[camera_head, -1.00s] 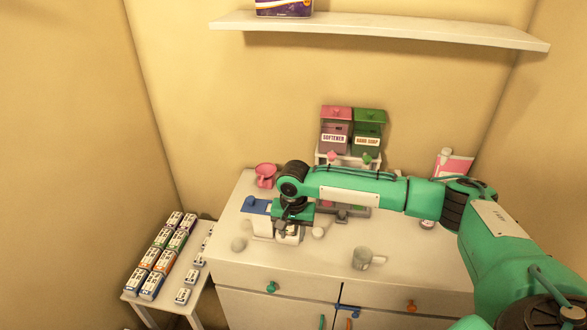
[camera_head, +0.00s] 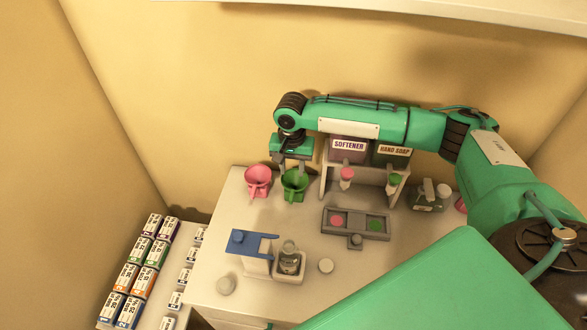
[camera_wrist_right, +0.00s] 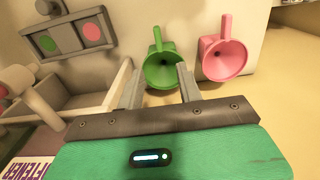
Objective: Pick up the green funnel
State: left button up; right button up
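The green funnel (camera_head: 294,186) stands on the white counter top near the back wall, just right of the pink funnel (camera_head: 257,181). My right gripper (camera_head: 291,168) is directly over the green funnel, pointing down with its fingers apart. In the right wrist view, the green funnel (camera_wrist_right: 164,68) shows between and beyond the two spread fingers, its wide mouth facing the camera and its handle pointing up. The pink funnel (camera_wrist_right: 226,55) is to the right of the fingers. I cannot tell whether a finger touches the green funnel. My left gripper is not in view.
Softener (camera_head: 348,150) and hand soap (camera_head: 393,154) dispensers stand on a white stand close to the right of the green funnel. A grey tray (camera_head: 356,209), a blue-topped device (camera_head: 250,243) and a small bottle (camera_head: 289,259) are nearer. A side table holds several boxes (camera_head: 133,280).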

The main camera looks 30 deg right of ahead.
jog(key=p, duration=0.2)
send_over(292, 193)
notch_tip(292, 193, down, 5)
jog(key=shift+s+r, duration=0.15)
jog(key=shift+w+f+p, duration=0.2)
jog(key=shift+f+p, duration=0.15)
jog(key=shift+f, duration=0.9)
jog(key=shift+w+d+f, duration=0.1)
jog(key=shift+f, duration=0.2)
jog(key=shift+f+p, duration=0.45)
jog(key=shift+f, duration=0.35)
notch_tip(292, 193, down, 3)
jog(key=shift+f+p, duration=0.15)
jog(key=shift+p, duration=0.3)
jog(key=shift+f, duration=0.3)
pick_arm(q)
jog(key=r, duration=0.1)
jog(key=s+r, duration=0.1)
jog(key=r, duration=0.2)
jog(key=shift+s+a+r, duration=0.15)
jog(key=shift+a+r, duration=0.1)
pick_arm(e)
jog(key=shift+c, duration=0.5)
